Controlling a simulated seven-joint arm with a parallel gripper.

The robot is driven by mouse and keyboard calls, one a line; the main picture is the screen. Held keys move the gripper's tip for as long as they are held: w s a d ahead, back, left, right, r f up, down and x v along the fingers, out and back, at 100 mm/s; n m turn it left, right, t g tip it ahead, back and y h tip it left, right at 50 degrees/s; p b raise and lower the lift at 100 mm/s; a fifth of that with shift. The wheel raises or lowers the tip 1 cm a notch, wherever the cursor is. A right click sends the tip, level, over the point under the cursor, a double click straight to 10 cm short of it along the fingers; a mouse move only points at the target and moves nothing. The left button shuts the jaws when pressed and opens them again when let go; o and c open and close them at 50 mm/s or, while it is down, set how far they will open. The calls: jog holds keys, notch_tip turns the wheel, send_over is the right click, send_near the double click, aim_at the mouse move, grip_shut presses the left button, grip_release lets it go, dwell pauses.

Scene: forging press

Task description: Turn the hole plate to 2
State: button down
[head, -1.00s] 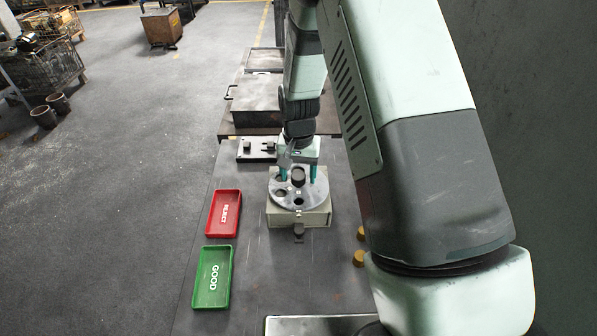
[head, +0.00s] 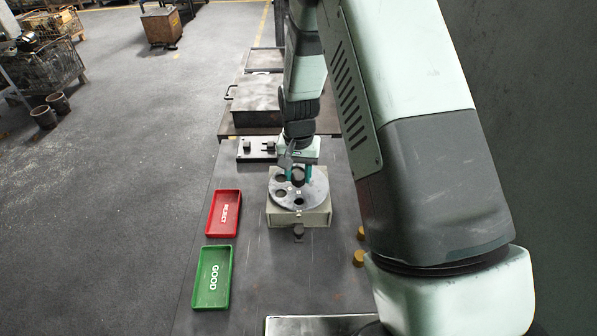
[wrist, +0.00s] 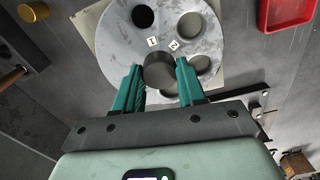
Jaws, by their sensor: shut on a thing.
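The round grey hole plate (head: 312,194) lies on a pale box-shaped base (head: 318,220) in the head view; it also shows in the wrist view (wrist: 115,40). Small labels 1 (wrist: 152,42) and 2 (wrist: 173,45) sit between the central knob and the holes on the side toward the head camera. The hole by 1 looks dark; the one by 2 looks greyish. My gripper (head: 298,176) is over the plate, its teal fingers shut on the dark central knob (wrist: 159,72). The fingers and gripper body hide part of the plate in the wrist view.
A red REJECT tray (head: 223,213) and a green GOOD tray (head: 212,277) lie left of the base. A dark fixture (head: 257,149) stands behind it. Brass-coloured cylinders (head: 358,257) stand to the right.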

aim_at(298, 175)
jog(key=shift+n, duration=0.3)
jog(key=n, duration=0.5)
jog(key=shift+n, duration=0.3)
jog(key=n, duration=0.5)
jog(key=shift+s+n, duration=0.1)
jog(key=shift+n, duration=0.2)
jog(key=c, duration=0.6)
grip_release()
jog(key=shift+c, duration=0.2)
jog(key=shift+a, duration=0.1)
notch_tip(298, 175, up, 11)
